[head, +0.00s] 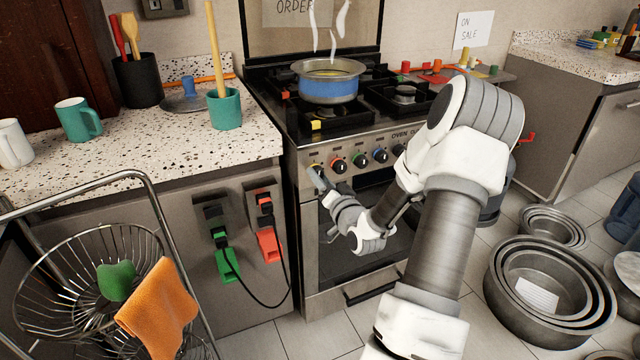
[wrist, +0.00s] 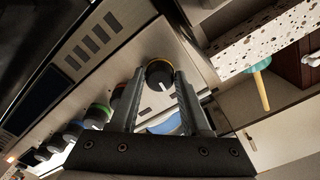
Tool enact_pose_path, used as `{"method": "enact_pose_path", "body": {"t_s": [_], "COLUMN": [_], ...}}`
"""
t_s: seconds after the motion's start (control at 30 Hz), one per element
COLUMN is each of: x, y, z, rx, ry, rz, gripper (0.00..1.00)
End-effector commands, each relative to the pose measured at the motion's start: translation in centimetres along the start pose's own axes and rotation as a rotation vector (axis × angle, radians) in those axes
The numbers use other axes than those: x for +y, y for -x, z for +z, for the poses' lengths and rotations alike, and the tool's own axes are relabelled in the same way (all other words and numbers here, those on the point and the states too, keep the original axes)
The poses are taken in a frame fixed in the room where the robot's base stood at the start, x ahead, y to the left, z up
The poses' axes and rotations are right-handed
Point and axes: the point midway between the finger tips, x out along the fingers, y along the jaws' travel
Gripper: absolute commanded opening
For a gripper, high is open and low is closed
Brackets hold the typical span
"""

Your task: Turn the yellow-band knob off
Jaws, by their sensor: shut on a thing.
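The yellow-band knob (wrist: 158,74) is at the left end of the knob row on the stove's front panel, a black knob with a yellow ring and a white pointer mark. In the head view the knob (head: 315,167) is mostly hidden behind my gripper (head: 319,178). In the wrist view my gripper (wrist: 160,82) has one finger on each side of the knob, shut on it. The white mark points toward the lower right in the wrist view. The stove (head: 297,190) has other knobs with orange-red (head: 338,164), green (head: 360,160) and blue (head: 380,155) bands.
A steaming blue-banded pot (head: 328,88) stands on a back burner. A counter (head: 140,150) with a teal cup (head: 225,108) is to the left. Green (head: 228,264) and red (head: 268,245) plugs hang on the cabinet front. Nested pans (head: 545,300) lie on the floor at right.

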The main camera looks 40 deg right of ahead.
Motion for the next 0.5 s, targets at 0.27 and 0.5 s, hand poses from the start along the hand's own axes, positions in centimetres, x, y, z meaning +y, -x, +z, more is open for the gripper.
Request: {"method": "enact_pose_path", "body": {"t_s": [0.27,0.5], "x": [0.15,0.09], "y": [0.02,0.02], "z": [-0.02,-0.12], "rx": [0.002,0.003], "ry": [0.116,0.15], "rz": [0.001,0.001], "gripper": [0.0,0.0]}}
